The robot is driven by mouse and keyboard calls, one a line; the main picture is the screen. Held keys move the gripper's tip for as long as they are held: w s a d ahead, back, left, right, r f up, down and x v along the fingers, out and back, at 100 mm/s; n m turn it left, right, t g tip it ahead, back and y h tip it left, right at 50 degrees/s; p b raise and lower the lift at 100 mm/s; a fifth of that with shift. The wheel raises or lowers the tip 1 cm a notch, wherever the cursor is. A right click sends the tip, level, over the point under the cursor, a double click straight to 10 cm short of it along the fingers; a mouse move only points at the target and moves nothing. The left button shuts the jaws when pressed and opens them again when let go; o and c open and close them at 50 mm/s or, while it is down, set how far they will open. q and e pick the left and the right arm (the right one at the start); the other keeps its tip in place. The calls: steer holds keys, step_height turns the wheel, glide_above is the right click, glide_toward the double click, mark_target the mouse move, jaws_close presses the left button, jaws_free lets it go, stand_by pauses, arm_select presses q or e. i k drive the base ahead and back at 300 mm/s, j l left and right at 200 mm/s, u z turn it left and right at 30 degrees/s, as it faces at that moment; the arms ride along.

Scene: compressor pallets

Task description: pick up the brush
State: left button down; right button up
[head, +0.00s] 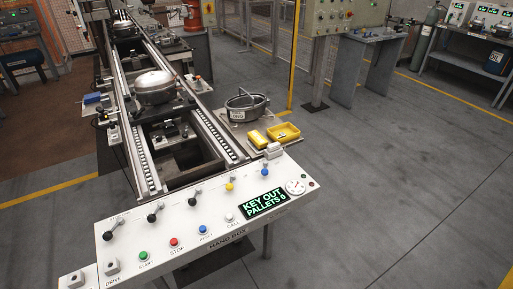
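I cannot make out a brush for certain in the head view. Two small yellow trays, a left one (257,138) and a right one (285,131), sit on a side shelf right of the conveyor; their contents are too small to tell. A dark round basin (247,108) with a label stands behind them on the same shelf. Neither of my grippers shows in the view.
A white control panel (205,215) with buttons, levers and a green-lettered display (264,204) stands in front. Behind it runs the conveyor (202,118), carrying a silver domed compressor (153,87). The grey floor (390,175) at right is clear.

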mark_target(255, 137)
steer(key=k+u, duration=0.2)
steer(key=u, duration=1.1)
steer(key=l+u, duration=0.1)
steer(key=u, duration=0.35)
steer(key=l+u, duration=0.15)
steer(key=u, duration=0.3)
steer(key=l+u, duration=0.1)
steer(key=u, duration=0.35)
steer(key=k+l, duration=0.15)
steer(key=l, duration=0.2)
steer(key=k+l, duration=0.15)
steer(key=l, duration=0.2)
steer(key=k+l, duration=0.15)
steer(key=l, duration=0.2)
steer(key=k+l, duration=0.15)
steer(key=l, duration=0.2)
steer(key=k+l, duration=0.15)
steer(key=l, duration=0.15)
steer(key=k+l, duration=0.15)
steer(key=l, duration=0.2)
